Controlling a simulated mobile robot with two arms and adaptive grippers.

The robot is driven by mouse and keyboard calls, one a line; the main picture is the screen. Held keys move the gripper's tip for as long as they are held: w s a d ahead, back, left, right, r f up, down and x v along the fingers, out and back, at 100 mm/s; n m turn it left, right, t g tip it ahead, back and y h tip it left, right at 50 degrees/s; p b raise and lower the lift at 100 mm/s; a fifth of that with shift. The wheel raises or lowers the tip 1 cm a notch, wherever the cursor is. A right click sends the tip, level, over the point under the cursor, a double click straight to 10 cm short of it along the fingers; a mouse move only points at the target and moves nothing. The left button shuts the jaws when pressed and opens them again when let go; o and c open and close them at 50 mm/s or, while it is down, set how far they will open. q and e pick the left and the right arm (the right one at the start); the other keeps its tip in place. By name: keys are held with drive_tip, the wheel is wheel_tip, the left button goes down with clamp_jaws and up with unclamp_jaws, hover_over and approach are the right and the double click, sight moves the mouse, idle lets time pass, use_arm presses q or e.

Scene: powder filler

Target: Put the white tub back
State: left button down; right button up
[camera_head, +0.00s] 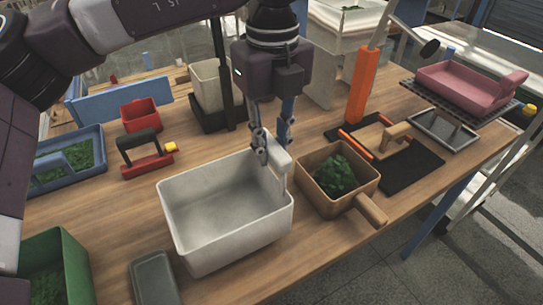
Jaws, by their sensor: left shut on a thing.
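The white tub (225,245) is an open, empty-looking rectangular box with a grip on its far right corner. It is over the front middle of the wooden table; I cannot tell whether it touches the table top. My left gripper (270,152) comes down from above and is shut on the tub's grip at the far right rim. The fingers partly hide that grip. My right gripper is not in view.
A wooden box with green contents (362,197) stands close to the tub's right. A grey block (153,280) and a green bin (75,258) are in front.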

use_arm(q)
drive_tip(key=shift+f, duration=1.7)
drive_tip(key=c, duration=1.7)
unclamp_jaws()
drive_tip(key=shift+c, duration=0.2)
wheel_tip(320, 180, up, 12)
drive_tip(key=shift+r+b, duration=0.15)
drive_tip(key=shift+b, duration=0.4)
